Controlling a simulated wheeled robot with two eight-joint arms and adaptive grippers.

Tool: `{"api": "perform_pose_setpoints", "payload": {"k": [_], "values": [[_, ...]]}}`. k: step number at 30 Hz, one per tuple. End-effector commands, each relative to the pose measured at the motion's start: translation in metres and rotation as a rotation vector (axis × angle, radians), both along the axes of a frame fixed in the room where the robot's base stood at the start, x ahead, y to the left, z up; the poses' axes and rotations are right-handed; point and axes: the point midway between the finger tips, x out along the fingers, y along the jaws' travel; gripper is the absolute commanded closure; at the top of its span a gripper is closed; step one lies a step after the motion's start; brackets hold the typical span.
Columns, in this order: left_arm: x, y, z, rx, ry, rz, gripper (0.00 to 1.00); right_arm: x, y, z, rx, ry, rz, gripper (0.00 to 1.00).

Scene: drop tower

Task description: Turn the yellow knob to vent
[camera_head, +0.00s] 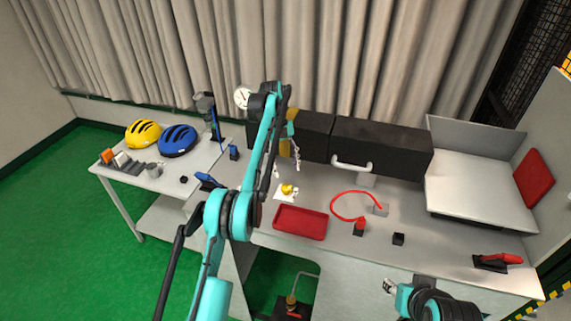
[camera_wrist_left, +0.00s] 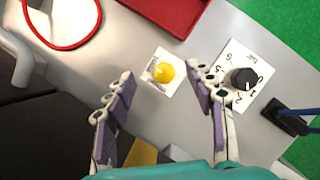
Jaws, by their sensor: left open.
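The yellow knob (camera_head: 288,189) sits on a small white plate on the grey bench, just behind the red tray. In the left wrist view the yellow knob (camera_wrist_left: 164,73) shows between and beyond the fingertips, with dark lettering on its plate too small to read. My left gripper (camera_head: 286,163) is open and empty, above and behind the knob, apart from it. Its two purple-padded fingers spread either side of the knob in the wrist view. My right gripper (camera_head: 389,287) is low at the right, mostly cut off or hidden, far from the knob.
A black dial knob (camera_wrist_left: 243,79) on a numbered white plate is beside the yellow knob. The red tray (camera_head: 300,222) lies in front. A red hose loop (camera_head: 333,201) is to the right. Black boxes (camera_head: 380,145) with a handle stand behind. Helmets (camera_head: 178,141) are on the left table.

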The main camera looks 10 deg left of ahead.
Motion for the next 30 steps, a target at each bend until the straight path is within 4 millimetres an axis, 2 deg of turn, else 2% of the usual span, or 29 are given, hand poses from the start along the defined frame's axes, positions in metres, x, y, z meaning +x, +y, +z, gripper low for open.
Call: {"api": "perform_pose_setpoints", "payload": {"k": [9,25,30], "values": [[-0.002,0.0,0.016,0.0,0.0,0.0,0.45,0.0,0.0,0.0,0.0,0.0,0.0,0.6],[-0.002,0.0,0.018,0.0,-0.001,-0.001,0.45,0.0,0.0,-0.001,0.0,0.0,0.0,0.6],[-0.001,-0.001,0.024,0.005,-0.042,-0.019,0.45,0.0,0.0,-0.012,0.0,0.0,0.0,0.6]]}}
